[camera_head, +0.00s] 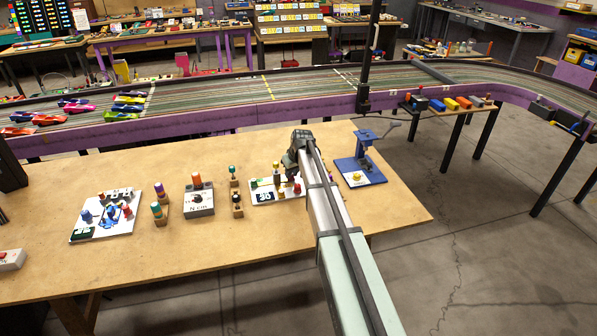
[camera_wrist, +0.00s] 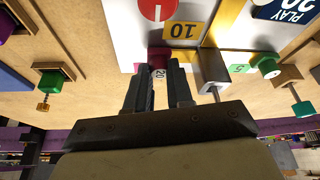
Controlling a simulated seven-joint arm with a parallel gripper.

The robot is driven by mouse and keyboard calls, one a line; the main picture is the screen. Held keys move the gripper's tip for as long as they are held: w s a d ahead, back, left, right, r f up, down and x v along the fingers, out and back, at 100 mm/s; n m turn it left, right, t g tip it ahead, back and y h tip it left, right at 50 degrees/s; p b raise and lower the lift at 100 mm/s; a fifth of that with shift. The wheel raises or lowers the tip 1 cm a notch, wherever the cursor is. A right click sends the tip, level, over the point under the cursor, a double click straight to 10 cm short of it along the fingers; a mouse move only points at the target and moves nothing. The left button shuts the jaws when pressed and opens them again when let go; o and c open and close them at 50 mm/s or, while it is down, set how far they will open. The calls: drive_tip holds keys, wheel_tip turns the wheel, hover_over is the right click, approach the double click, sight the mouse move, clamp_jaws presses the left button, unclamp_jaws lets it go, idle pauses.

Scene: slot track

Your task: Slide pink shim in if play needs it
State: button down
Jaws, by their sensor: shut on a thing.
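My gripper (camera_wrist: 164,68) is shut on a small pink piece, which I take for the pink shim (camera_wrist: 157,56). It shows between and just beyond the fingertips, beside a white "20" tag. In the head view my gripper (camera_head: 298,158) is over the right end of a white board (camera_head: 256,187) and hides part of it. The board carries a dark "PLAY" panel (camera_wrist: 288,10) with a number, and a red dial (camera_wrist: 157,9). A yellow "10" label (camera_wrist: 182,31) and a grey metal block (camera_wrist: 213,66) are close by. Whether the shim touches the board is unclear.
A green knob on a stand (camera_wrist: 53,82) and another green knob (camera_wrist: 264,64) flank my gripper. A blue stand (camera_head: 365,165) is to the right. A grey box with an orange knob (camera_head: 199,201) and another white board (camera_head: 105,217) are left.

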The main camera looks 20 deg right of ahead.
drive_tip(key=shift+a, duration=0.65)
drive_tip(key=c, duration=1)
unclamp_jaws()
drive_tip(key=shift+a, duration=0.1)
